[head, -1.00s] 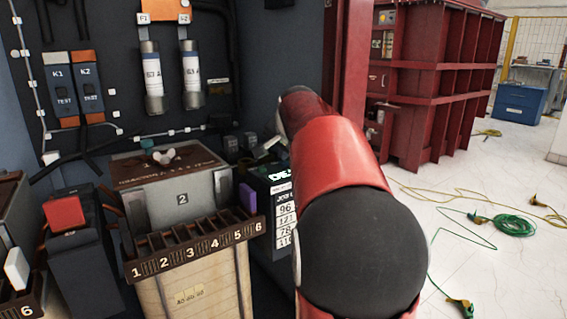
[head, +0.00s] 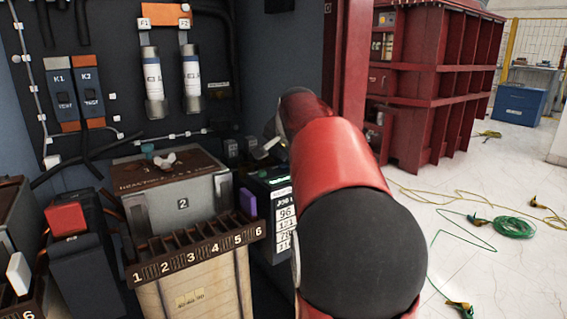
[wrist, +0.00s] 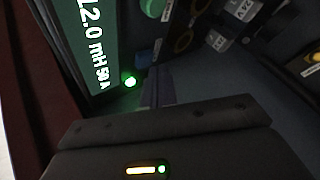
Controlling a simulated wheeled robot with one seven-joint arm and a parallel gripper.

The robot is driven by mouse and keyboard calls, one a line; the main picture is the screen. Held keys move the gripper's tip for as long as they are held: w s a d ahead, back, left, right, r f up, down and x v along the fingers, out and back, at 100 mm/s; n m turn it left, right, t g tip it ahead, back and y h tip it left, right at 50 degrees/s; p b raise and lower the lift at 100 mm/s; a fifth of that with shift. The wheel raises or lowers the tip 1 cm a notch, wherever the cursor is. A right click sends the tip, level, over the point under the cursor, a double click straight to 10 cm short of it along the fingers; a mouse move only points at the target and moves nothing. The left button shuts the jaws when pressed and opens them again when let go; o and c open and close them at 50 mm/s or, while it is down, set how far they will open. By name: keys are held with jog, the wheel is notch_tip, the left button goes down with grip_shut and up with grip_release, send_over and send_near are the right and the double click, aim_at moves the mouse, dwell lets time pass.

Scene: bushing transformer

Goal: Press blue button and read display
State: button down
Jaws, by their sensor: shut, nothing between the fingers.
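A lit green display (wrist: 90,40) fills the upper left of the wrist view, turned on its side. It reads about "12.0 mH 50 A", with its start cut off. A small glowing green light (wrist: 130,80) sits beside its lower end. My gripper (wrist: 158,85) is shut and empty, its fingertips close to the panel and just right of that light. I cannot tell whether it touches anything. In the head view the display (head: 281,180) is a small green strip, partly behind my red arm.
A round green button (wrist: 153,8) and dark, yellow-ringed parts lie right of the display. In the head view, a grey box marked 2 (head: 183,203) and a numbered terminal strip (head: 195,250) stand left of my arm. Cables (head: 515,227) lie on the floor at right.

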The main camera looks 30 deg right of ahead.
aim_at(284, 167)
jog(key=shift+r, duration=0.25)
notch_tip(284, 167, up, 5)
jog(key=p, duration=0.4)
jog(key=shift+p, duration=0.3)
jog(key=shift+f, duration=0.1)
dwell(0.5)
